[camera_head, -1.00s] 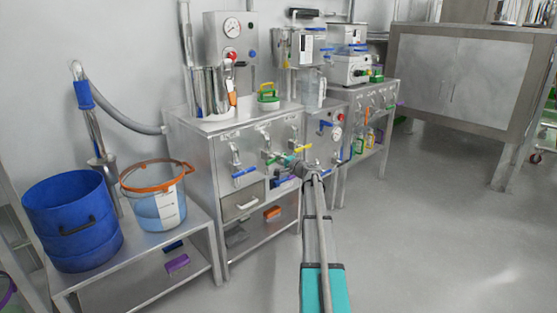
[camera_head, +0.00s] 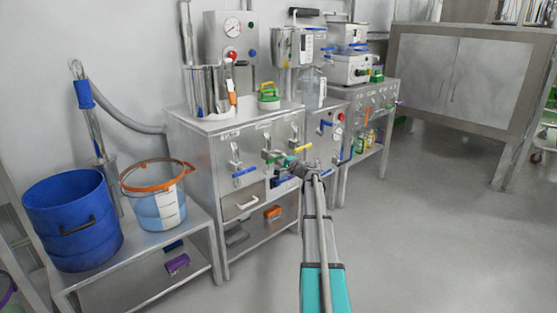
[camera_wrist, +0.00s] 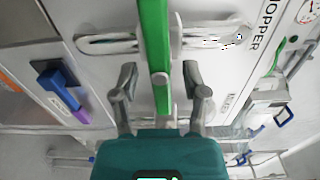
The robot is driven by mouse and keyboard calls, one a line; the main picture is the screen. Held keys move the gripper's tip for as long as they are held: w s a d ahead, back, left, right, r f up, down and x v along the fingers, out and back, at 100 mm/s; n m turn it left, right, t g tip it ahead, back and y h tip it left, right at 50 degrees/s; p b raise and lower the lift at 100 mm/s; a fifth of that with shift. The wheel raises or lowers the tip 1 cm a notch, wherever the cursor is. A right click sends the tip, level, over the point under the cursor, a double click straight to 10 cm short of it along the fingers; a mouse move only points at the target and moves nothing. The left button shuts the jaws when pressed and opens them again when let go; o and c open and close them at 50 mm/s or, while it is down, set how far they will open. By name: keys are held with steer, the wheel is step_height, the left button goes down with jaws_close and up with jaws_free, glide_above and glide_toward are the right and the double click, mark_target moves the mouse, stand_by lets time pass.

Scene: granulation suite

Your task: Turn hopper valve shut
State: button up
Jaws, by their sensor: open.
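The hopper valve has a long green handle (camera_wrist: 154,50), running up and down in the wrist view across a horizontal metal valve body (camera_wrist: 105,42). A label reading HOPPER (camera_wrist: 257,35) is on the panel beside it. My gripper (camera_wrist: 160,80) is open, with one finger on each side of the handle and visible gaps between. In the head view the green handle (camera_head: 270,156) is on the front of the steel cabinet, partly hidden by my gripper (camera_head: 287,162).
A blue-handled valve (camera_head: 243,172) is left of the green one and a yellow-handled valve (camera_head: 304,147) is right. A blue handle (camera_wrist: 58,84) also shows in the wrist view. A blue drum (camera_head: 72,215) and bucket (camera_head: 155,205) stand on a low bench. Floor at right is clear.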

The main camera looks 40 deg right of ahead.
steer(key=shift+s, duration=0.1)
steer(key=s+d, duration=0.1)
steer(key=s, duration=1)
steer(key=shift+s, duration=0.4)
stand_by(0.3)
steer(key=a+f+n+g+y+p, duration=0.25)
steer(key=a+n+g, duration=0.2)
steer(key=a, duration=1.25)
steer(key=a+f+n+g+y+p, duration=0.25)
steer(key=a+n+g, duration=0.2)
steer(key=a, duration=1.15)
steer(key=s+a+f+n+g+h+p, duration=0.3)
steer(key=s+a+n+g+h+p, duration=0.45)
steer(key=s+a, duration=1.25)
step_height(320, 180, up, 38)
steer(key=w+g+p, duration=0.1)
steer(key=p, duration=3.5)
steer(key=shift+w+a+n+y, duration=0.25)
steer(key=shift+a+n+y, duration=0.1)
steer(key=shift+a+y, duration=0.1)
